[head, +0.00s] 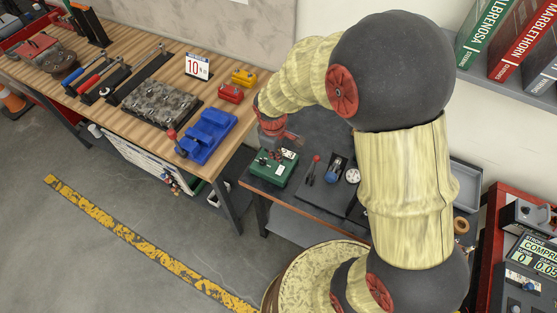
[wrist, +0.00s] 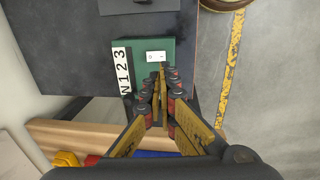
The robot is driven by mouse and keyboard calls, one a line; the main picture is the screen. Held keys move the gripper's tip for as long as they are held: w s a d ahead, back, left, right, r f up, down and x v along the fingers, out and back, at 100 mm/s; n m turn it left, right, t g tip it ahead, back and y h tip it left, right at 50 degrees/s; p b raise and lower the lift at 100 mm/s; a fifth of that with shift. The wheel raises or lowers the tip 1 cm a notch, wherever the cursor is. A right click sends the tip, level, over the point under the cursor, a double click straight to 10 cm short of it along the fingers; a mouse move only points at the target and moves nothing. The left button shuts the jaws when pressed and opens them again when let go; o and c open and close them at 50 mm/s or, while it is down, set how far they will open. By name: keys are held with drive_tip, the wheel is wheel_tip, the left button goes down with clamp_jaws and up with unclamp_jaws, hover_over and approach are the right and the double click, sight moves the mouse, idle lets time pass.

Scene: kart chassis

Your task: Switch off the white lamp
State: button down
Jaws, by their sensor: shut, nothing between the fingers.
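A green box (head: 274,172) sits on the dark bench, below my gripper (head: 268,155). In the wrist view the green box (wrist: 181,53) has a white rocker switch (wrist: 156,57) on its top face and a white label (wrist: 122,71) reading N123 along its left side. My gripper (wrist: 160,72) is shut and empty, its fingertips together over the box just below the switch. I cannot tell whether the tips touch it. No white lamp is recognisable in either view.
The dark bench (head: 257,198) also holds a red-handled tool, a blue-handled item and a round dial (head: 352,176) right of the box. A wooden workbench (head: 120,58) on the left carries a blue vice (head: 208,135) and tools. Open floor lies in front.

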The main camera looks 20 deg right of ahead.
sight(281, 169)
drive_tip(key=shift+s+a+r, duration=0.15)
drive_tip(key=shift+r, duration=1.2)
drive_tip(key=shift+w+d+r+b, duration=0.3)
drive_tip(key=shift+w+d+b, duration=0.2)
drive_tip(key=shift+b, duration=0.7)
drive_tip(key=f+b, duration=0.1)
drive_tip(key=f, duration=0.3)
drive_tip(key=f+b, duration=0.1)
drive_tip(key=f, duration=0.4)
drive_tip(key=w+d+f+b, duration=0.1)
drive_tip(key=f, duration=0.3)
drive_tip(key=shift+w+f, duration=0.1)
drive_tip(key=shift+f, duration=0.35)
